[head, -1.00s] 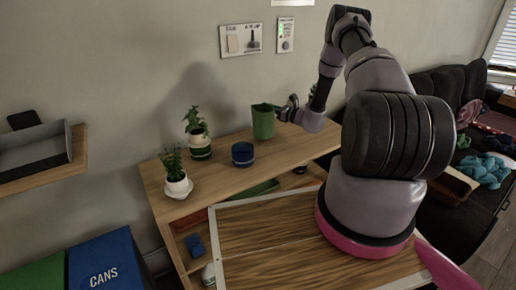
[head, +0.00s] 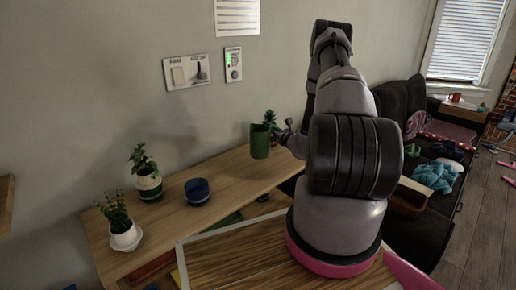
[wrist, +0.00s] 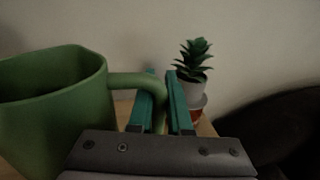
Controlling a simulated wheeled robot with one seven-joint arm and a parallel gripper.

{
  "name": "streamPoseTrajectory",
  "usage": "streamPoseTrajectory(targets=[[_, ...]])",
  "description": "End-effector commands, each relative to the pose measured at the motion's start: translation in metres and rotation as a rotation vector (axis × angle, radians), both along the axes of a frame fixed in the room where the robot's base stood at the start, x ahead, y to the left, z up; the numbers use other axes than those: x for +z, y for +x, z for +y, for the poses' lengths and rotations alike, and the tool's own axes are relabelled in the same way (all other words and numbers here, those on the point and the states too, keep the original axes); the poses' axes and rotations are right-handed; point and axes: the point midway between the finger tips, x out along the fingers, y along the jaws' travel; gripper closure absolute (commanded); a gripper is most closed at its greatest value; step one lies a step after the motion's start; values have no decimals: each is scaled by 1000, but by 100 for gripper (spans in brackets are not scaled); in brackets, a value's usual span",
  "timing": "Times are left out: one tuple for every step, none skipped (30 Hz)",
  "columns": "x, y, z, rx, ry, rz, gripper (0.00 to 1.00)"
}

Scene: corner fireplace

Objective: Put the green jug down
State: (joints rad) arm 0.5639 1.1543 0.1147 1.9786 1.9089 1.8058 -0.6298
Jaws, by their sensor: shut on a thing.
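The green jug (head: 260,143) is over the right part of the wooden shelf top (head: 225,178) in the head view. I cannot tell whether its base touches the wood. It looks upright. In the wrist view the jug (wrist: 50,100) fills the left side, with its handle towards my gripper (wrist: 165,85). The teal fingers are shut on the handle. In the head view my gripper (head: 284,131) is just right of the jug, partly hidden by my arm.
A small potted plant (wrist: 194,68) stands close behind and right of my gripper; its leaves show beside the jug. A blue pot (head: 197,191) and two potted plants (head: 147,176) (head: 122,232) stand further left. Bare wood lies between the blue pot and the jug.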

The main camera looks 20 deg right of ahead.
Motion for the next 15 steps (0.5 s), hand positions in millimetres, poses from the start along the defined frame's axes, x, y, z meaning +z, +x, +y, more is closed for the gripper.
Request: streamPoseTrajectory(targets=[[-6, 0, 0, 0, 1, 0, 100], [-9, 0, 0, 0, 1, 0, 100], [-11, 0, 0, 0, 0, -1, 100], [-12, 0, 0, 0, 0, -1, 100], [-14, 0, 0, 0, 0, -1, 100], [-17, 0, 0, 0, 0, 0, 100], [-20, 0, 0, 0, 1, 0, 100], [-24, 0, 0, 0, 1, 0, 100], [-30, 0, 0, 1, 2, 0, 100], [-35, 0, 0, 1, 3, 1, 100], [-39, 0, 0, 1, 2, 0, 100], [-45, 0, 0, 1, 2, 0, 100], [-49, 0, 0, 1, 1, 0, 100], [-51, 0, 0, 1, 0, -1, 100], [-53, 0, 0, 1, 0, -1, 100]])
